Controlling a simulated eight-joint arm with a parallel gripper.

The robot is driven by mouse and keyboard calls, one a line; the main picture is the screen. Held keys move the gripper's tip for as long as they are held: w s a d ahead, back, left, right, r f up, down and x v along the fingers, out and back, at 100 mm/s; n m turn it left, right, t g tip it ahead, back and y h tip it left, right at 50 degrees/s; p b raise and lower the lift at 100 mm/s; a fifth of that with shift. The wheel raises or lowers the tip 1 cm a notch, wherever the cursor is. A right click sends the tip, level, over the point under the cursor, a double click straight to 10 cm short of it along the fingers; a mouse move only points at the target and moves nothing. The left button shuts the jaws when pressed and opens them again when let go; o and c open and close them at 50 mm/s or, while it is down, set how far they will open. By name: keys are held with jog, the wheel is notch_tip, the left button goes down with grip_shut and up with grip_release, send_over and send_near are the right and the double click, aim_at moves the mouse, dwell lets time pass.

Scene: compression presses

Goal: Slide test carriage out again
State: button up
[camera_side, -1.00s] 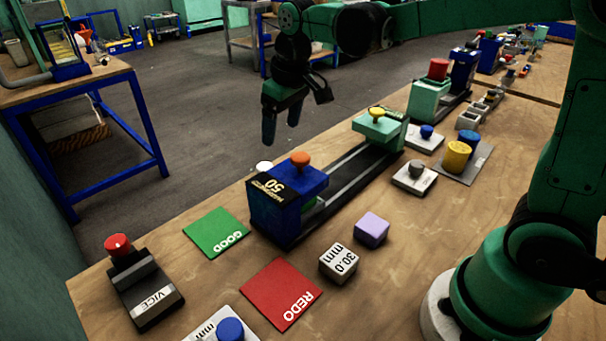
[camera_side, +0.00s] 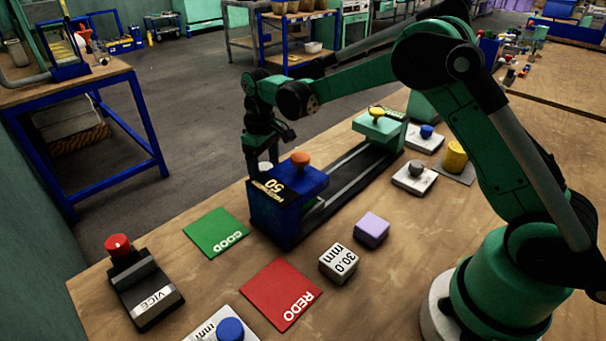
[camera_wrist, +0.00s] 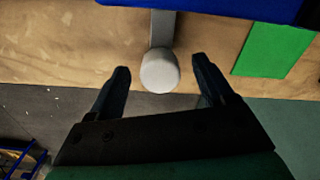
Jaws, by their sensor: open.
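The blue compression press (camera_side: 273,210) stands on the wooden bench, with an orange knob (camera_side: 300,159) on top and a dark rail (camera_side: 352,180) running back to the right. A pale green carriage (camera_side: 378,130) with a yellow knob sits at the rail's far end. My gripper (camera_side: 262,162) is at the far left side of the press, partly hidden behind it. In the wrist view, my open gripper (camera_wrist: 162,90) has its fingers on either side of a white round knob (camera_wrist: 160,72) on a grey bar that runs toward the blue press. I cannot tell whether they touch it.
A green GOOD mat (camera_side: 216,233) and a red REDO mat (camera_side: 281,292) lie in front. A 30.0 mm block (camera_side: 339,263), a purple block (camera_side: 371,230) and a black vice (camera_side: 146,290) stand nearby. The bench edge is close to my gripper.

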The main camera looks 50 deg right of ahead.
grip_shut()
jog(key=d, duration=1.2)
grip_release()
jog(key=shift+r, duration=0.1)
notch_tip(320, 180, up, 5)
jog(key=shift+r, duration=0.2)
